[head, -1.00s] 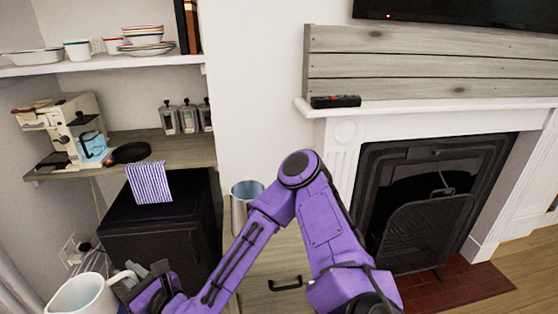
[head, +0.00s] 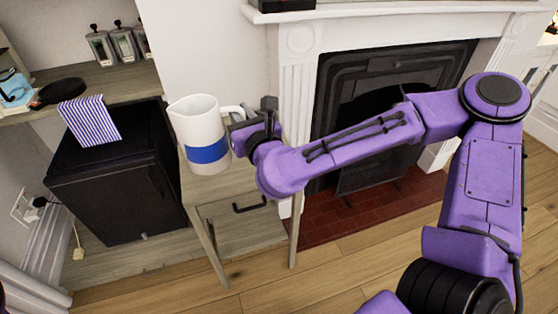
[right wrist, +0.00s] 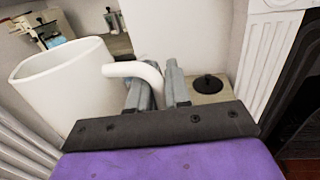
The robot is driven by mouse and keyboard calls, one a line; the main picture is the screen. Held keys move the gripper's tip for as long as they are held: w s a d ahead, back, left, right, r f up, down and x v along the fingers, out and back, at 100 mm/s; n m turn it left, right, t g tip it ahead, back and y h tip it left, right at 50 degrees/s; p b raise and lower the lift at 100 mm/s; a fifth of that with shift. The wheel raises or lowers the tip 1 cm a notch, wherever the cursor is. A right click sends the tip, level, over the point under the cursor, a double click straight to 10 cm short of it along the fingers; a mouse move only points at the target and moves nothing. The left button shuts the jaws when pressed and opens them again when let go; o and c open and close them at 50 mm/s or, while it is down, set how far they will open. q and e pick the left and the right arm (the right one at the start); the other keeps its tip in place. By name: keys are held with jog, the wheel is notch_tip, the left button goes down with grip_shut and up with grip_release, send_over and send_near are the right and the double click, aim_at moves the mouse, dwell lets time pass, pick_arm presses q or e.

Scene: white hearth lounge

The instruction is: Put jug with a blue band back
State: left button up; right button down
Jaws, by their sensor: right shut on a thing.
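The white jug with a blue band (head: 207,150) is upright in the head view, in front of or over the small grey-wood table (head: 232,180). I cannot tell whether its base touches the tabletop. My right gripper (head: 240,124) is shut on the jug's handle, at the jug's right side. In the right wrist view the jug (right wrist: 62,95) is at the left, and its handle (right wrist: 130,70) runs between the fingers (right wrist: 158,92). My left gripper is not in view.
A black cabinet (head: 115,185) with a striped cloth (head: 90,120) stands left of the table. A shelf (head: 105,88) with several canisters is above it. The fireplace (head: 345,100) is to the right. Wooden floor (head: 170,285) is clear in front.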

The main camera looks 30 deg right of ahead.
jog(key=w+d+f+m+g+h, duration=0.1)
jog(key=d+f+m+h, duration=0.15)
jog(key=d, duration=0.45)
jog(key=d+f+m+g+h, duration=0.15)
jog(key=d+h, duration=0.25)
jog(key=d, duration=0.4)
jog(key=w+d+f+b, duration=0.1)
jog(key=w+d+f, duration=0.1)
jog(key=f, duration=0.7)
jog(key=shift+d+f+t+y+b, duration=0.35)
jog(key=shift+d+t, duration=0.1)
jog(key=shift+d, duration=0.45)
jog(key=c, duration=1.1)
grip_release()
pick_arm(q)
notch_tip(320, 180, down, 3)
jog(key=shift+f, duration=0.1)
pick_arm(e)
jog(key=shift+r, duration=0.1)
